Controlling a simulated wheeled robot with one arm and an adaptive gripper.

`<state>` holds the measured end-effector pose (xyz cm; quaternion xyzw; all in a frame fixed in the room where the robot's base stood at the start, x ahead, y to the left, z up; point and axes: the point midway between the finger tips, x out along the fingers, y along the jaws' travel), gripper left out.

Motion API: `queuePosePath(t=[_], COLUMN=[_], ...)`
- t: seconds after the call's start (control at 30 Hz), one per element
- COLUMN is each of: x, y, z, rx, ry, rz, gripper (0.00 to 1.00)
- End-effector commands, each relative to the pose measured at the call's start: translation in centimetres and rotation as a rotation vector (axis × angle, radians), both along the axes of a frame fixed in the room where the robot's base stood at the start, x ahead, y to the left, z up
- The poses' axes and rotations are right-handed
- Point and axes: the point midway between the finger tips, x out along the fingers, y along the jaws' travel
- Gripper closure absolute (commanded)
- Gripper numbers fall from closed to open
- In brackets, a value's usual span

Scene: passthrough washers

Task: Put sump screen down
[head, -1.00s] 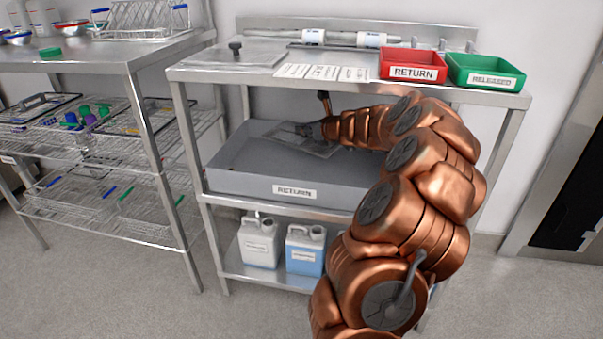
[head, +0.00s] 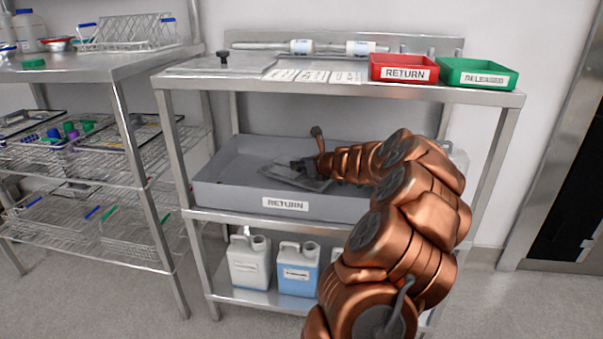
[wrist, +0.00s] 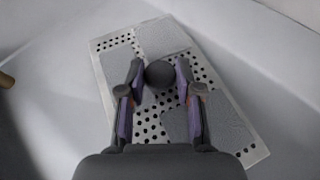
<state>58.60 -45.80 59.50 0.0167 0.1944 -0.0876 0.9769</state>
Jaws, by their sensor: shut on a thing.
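The sump screen (wrist: 115,70) is a flat, pale perforated plate with grey mesh patches and a dark round knob (wrist: 159,74). My gripper (wrist: 160,80) is shut on the knob, one finger on each side, in the wrist view. In the head view the screen (head: 285,176) lies inside or just above the grey RETURN tray (head: 232,199) on the middle shelf. My gripper (head: 303,166) is over it, partly hidden by my arm. I cannot tell whether the plate touches the tray floor.
The top shelf (head: 215,80) is close above my arm and carries a red RETURN bin (head: 403,72) and a green RELEASED bin (head: 476,76). White jugs (head: 249,262) stand on the bottom shelf. A rack with wire baskets (head: 75,150) stands to the left.

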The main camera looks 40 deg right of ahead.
Motion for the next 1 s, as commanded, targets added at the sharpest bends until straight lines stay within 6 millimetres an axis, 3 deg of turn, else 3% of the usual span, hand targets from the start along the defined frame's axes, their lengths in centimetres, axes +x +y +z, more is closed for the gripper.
queuePosePath(t=[0.1, 0.47, 0.5, 0.73, 1.0], x=[0.01, 0.02, 0.02, 0.0, 0.0], y=[0.01, 0.0, -0.01, 0.0, -0.01], z=[-1.56, -1.63, -1.74, -1.74, -1.75], rx=[0.001, 0.001, 0.001, 0.001, 0.001], ry=[-0.002, -0.002, -0.001, 0.0, 0.0], rz=[0.0, 0.0, 0.0, 0.0, 0.0], gripper=[1.0, 1.0, 0.65, 0.41, 0.41])
